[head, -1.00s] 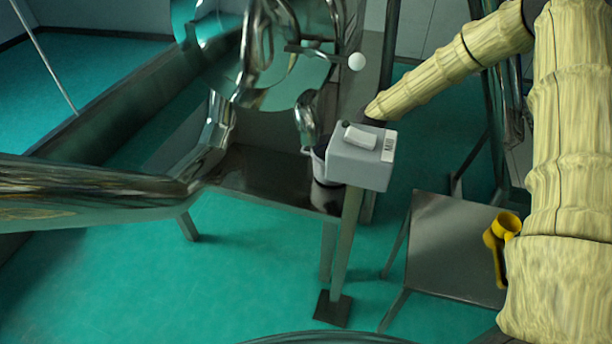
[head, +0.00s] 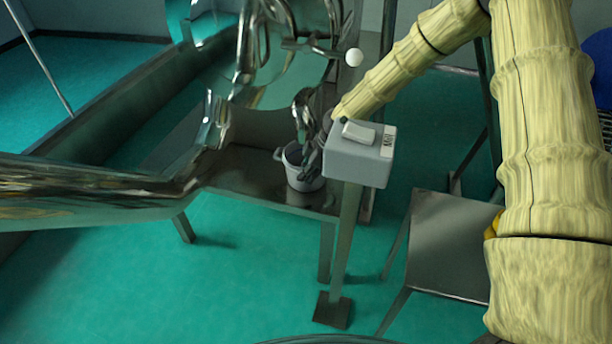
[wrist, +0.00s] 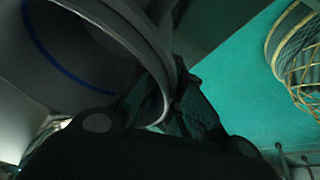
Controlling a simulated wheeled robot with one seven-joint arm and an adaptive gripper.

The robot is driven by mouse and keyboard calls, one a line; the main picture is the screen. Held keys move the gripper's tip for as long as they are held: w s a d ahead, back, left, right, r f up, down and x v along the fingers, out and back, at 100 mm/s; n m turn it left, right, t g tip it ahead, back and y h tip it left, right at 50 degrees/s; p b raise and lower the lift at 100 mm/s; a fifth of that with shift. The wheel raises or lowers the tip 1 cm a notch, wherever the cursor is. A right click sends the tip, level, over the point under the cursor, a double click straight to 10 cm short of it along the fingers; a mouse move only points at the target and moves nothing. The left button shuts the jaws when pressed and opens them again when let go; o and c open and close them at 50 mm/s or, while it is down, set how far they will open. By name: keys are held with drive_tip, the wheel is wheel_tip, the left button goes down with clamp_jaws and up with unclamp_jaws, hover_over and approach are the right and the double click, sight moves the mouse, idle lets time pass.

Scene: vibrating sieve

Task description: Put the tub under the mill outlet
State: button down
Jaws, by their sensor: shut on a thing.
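The tub (head: 305,184), a small grey pail with a side handle, is upright over the low dark metal table (head: 245,178). I cannot tell if its base touches the table. My gripper (head: 314,158) is shut on the tub's right side at the rim. In the wrist view, my gripper (wrist: 165,105) grips the wall of the tub (wrist: 75,50), which shows a blue line inside. A shiny curved spout (head: 303,108), seemingly the mill outlet, hangs just above the tub in the head view. Its exact alignment over the opening is unclear.
A grey control box (head: 357,155) on a post, its label seemingly reading Mill, stands in front and right of the tub. A side table (head: 450,240) is at right, with a yellow object (head: 491,226) mostly hidden by my arm. Shiny machine parts crowd above.

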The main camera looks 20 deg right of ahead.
drive_tip(key=shift+a, duration=0.1)
drive_tip(key=c, duration=1.6)
unclamp_jaws()
drive_tip(key=shift+f, duration=0.1)
drive_tip(key=shift+o, duration=0.2)
drive_tip(key=shift+r, duration=0.25)
drive_tip(key=v, duration=1.2)
drive_tip(key=shift+p, duration=0.3)
